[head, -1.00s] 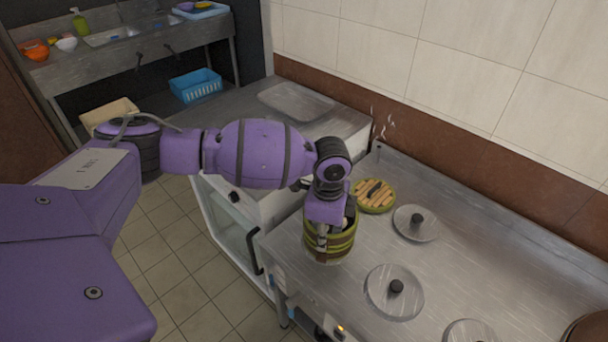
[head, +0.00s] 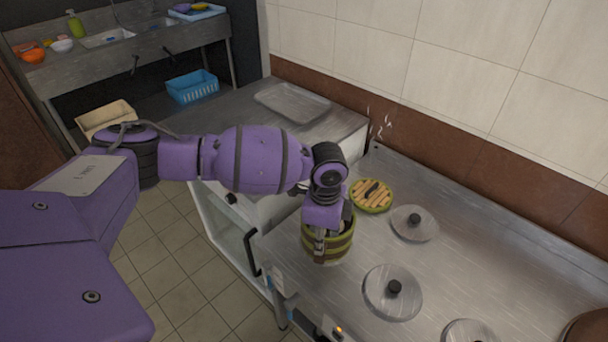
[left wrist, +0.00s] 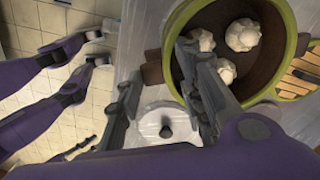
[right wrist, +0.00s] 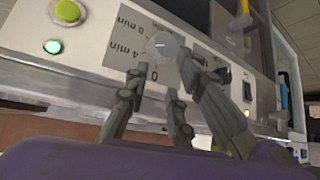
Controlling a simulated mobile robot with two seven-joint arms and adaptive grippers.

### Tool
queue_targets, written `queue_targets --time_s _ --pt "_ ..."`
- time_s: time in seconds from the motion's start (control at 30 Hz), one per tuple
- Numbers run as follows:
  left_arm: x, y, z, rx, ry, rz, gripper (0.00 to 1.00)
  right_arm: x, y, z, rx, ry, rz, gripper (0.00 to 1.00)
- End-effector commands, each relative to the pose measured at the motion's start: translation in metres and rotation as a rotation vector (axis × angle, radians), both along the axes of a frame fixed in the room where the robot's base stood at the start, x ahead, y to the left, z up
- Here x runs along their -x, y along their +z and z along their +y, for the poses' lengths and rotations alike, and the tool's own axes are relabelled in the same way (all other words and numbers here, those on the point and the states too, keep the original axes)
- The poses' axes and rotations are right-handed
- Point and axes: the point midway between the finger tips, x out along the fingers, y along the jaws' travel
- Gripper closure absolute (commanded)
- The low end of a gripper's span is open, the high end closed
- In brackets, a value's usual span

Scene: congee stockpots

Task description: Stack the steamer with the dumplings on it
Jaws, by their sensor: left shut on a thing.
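A round green-rimmed steamer (head: 337,247) is at the front left corner of the steel counter. In the left wrist view the steamer (left wrist: 271,88) is open on top, with white dumplings (left wrist: 243,35) on its brown floor. My left gripper (left wrist: 190,55) is shut on the steamer's wall, one finger inside the rim. In the head view my left gripper (head: 320,242) hides part of the steamer; I cannot tell whether its base touches anything. My right gripper (right wrist: 165,72) is open and empty before a control panel with a dial; it is not in the head view.
A round slatted lid (head: 371,195) with a dark handle lies behind the steamer. Metal lids with black knobs (head: 414,222) (head: 393,291) lie to the right. The brown-and-white wall bounds the back.

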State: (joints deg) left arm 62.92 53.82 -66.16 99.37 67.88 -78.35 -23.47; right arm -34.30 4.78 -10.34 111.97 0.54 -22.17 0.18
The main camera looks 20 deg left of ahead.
Motion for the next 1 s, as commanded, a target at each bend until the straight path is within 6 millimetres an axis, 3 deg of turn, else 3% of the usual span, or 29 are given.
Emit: queue_targets --time_s 0.03,0.07,0.1,0.47,1.0 --pt "-0.001 0.0 0.0 0.001 0.0 -0.002 1.0 -0.001 0.0 0.001 -0.001 -0.001 -0.001 0.78" --pt "-0.001 0.0 0.0 0.001 0.0 -0.002 0.64 -0.002 0.0 0.001 -0.002 -0.001 -0.002 0.78" --pt "-0.001 0.0 0.0 0.001 -0.001 -0.003 0.59 -0.003 0.001 0.001 -0.003 -0.001 -0.004 0.78" --pt "-0.001 0.002 0.0 0.0 0.0 -0.003 0.57 -0.007 0.003 0.001 -0.002 0.001 -0.012 0.78" --pt "-0.002 0.044 0.0 0.0 0.001 -0.008 0.57 -0.021 0.03 -0.004 0.01 0.006 -0.057 0.78"
